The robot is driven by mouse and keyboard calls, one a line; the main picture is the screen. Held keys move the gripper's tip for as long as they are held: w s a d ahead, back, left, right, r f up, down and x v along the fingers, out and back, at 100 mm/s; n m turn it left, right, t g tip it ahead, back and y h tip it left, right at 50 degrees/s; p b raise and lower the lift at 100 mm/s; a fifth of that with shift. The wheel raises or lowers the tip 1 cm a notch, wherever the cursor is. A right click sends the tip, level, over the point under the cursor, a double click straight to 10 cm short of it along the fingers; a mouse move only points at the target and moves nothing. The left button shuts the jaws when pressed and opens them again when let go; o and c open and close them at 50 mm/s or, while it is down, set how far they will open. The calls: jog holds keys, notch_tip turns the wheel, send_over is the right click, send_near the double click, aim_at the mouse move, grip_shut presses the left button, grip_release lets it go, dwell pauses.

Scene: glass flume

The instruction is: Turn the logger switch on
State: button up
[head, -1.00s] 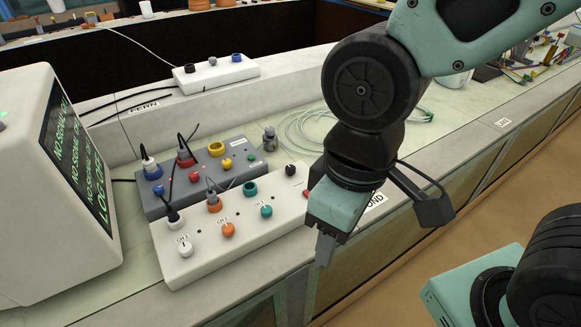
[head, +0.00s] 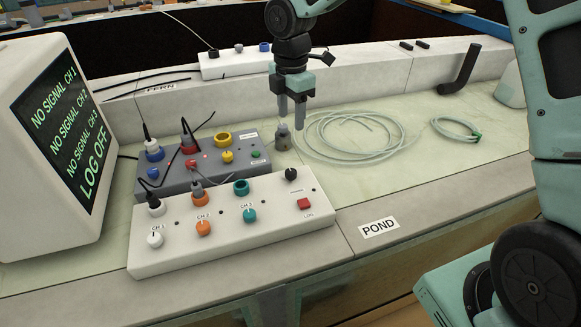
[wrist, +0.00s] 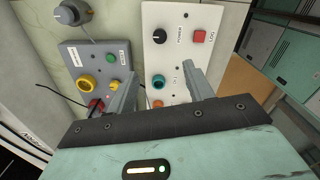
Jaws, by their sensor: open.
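The logger switch is a small red switch (head: 305,204) marked LOG at the right end of the white box (head: 200,252). It also shows in the wrist view (wrist: 199,37), beside the black POWER knob (wrist: 159,38). The screen (head: 62,120) at left reads NO SIGNAL for several channels and LOG OFF. My gripper (head: 291,120) points down with its fingers apart and empty. In the head view it appears behind the white box, near the small grey knob-like object (head: 283,138). In the wrist view its fingers are over the boxes, and the switch lies beyond the fingertips.
A grey box (head: 180,183) with coloured sockets and cables stands behind the white box. A coiled pale hose (head: 350,140) lies to the right. Another white box (head: 228,66) sits on the back ledge. The counter by the POND label (head: 379,227) is clear.

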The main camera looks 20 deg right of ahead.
aim_at(291, 171)
notch_tip(291, 171, down, 17)
jog(key=shift+f+p, duration=0.15)
jog(key=shift+p, duration=0.5)
jog(key=shift+c, duration=0.3)
jog(key=c, duration=0.9)
